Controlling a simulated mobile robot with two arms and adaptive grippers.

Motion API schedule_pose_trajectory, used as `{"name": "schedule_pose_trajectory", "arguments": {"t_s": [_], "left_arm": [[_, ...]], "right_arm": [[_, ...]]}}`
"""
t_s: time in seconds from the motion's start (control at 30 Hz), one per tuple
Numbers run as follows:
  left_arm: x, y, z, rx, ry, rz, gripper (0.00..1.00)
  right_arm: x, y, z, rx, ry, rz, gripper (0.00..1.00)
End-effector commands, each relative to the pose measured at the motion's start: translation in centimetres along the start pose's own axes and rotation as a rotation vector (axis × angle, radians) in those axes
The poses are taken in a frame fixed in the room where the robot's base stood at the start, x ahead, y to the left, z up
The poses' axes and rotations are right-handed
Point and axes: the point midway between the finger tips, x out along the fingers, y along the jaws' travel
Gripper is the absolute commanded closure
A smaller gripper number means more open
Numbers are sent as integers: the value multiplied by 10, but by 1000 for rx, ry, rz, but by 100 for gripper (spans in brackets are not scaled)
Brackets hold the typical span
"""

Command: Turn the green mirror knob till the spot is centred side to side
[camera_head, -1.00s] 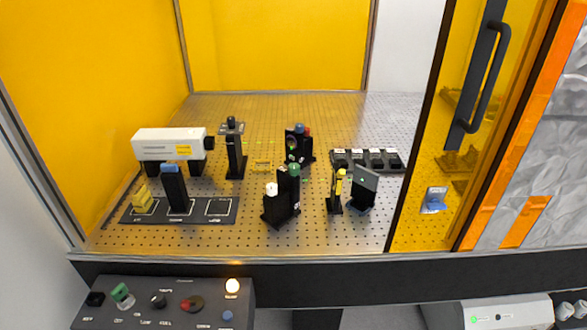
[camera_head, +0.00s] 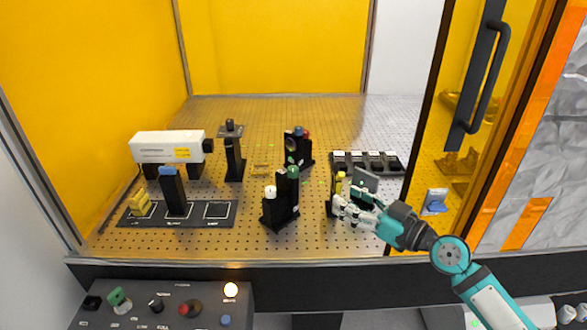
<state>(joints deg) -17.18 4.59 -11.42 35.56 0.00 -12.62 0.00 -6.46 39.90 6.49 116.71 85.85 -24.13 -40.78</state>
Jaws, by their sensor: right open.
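The green knob (camera_head: 293,172) sits on top of the black front mirror mount (camera_head: 288,200), which also carries a white knob (camera_head: 270,191) at its lower left. My right gripper (camera_head: 341,207) is open, reaching in from the right. My left gripper is not in view.
A rear mount (camera_head: 300,144) with red and blue knobs stands behind. The white laser box (camera_head: 168,147), a post (camera_head: 234,155) and a tray with a blue-topped block (camera_head: 173,190) are at left. The sliding door (camera_head: 430,140) edges the opening at right.

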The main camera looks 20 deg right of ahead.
Motion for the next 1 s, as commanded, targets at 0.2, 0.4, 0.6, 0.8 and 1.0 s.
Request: {"name": "schedule_pose_trajectory", "arguments": {"t_s": [0.2, 0.4, 0.6, 0.8, 1.0], "left_arm": [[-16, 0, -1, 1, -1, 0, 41], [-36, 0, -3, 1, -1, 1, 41], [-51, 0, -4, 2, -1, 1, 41], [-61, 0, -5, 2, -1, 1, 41], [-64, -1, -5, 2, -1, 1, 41]], "right_arm": [[24, 2, -8, 4, 9, 4, 50], [67, 2, -8, 8, 8, 3, 50], [111, 1, -7, 7, 7, 2, 50], [149, 0, -5, 6, 5, 1, 50], [169, 1, -2, 5, 4, 2, 50]]}}
